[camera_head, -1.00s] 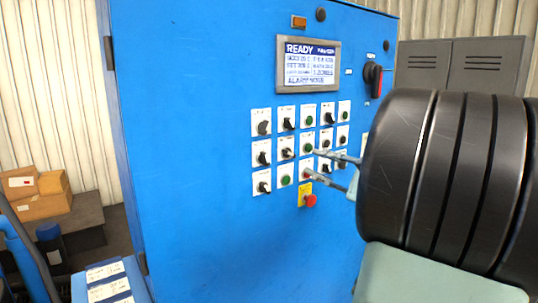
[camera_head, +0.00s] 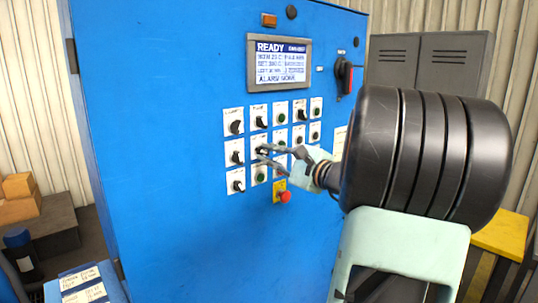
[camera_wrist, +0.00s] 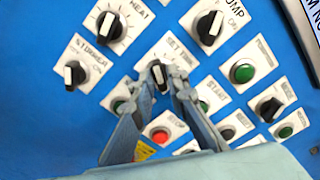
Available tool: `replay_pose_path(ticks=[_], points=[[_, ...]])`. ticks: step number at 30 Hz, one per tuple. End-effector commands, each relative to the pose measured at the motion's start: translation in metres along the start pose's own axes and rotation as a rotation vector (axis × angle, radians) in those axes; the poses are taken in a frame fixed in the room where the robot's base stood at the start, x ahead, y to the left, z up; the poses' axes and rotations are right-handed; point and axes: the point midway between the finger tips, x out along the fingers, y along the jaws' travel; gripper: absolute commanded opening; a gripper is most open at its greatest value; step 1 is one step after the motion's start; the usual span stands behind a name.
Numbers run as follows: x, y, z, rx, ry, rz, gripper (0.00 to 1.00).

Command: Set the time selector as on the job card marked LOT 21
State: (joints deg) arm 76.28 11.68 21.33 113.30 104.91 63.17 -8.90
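The time selector (camera_wrist: 158,77), a black knob on a white plate that seems to read SET TIME, is on the control panel. My gripper (camera_wrist: 164,80) has its two fingertips on either side of this knob, with a gap still showing between them, so it looks open. I cannot tell whether either finger touches the knob. In the head view my gripper (camera_head: 261,153) is at the middle row of the panel, partly covering the selector. White cards (camera_head: 82,283) lie at the lower left; their print is too small to read, so LOT 21 cannot be picked out.
The blue cabinet (camera_head: 160,150) carries a lit screen (camera_head: 280,60) showing READY, several other knobs and buttons close around my fingers, and a red emergency stop (camera_head: 284,197) below. In the wrist view a red button (camera_wrist: 159,134) and green button (camera_wrist: 242,71) are near the fingers.

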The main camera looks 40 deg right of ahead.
Motion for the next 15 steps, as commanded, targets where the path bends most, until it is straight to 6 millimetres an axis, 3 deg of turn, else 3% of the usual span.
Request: replay_pose_path(ticks=[3, 15], points=[[-0.0002, 0.0000, 0.0000, 0.000, 0.000, 0.000, 0.00], [-0.0002, -0.0002, 0.0003, 0.037, 0.000, 0.000, 0.00]])
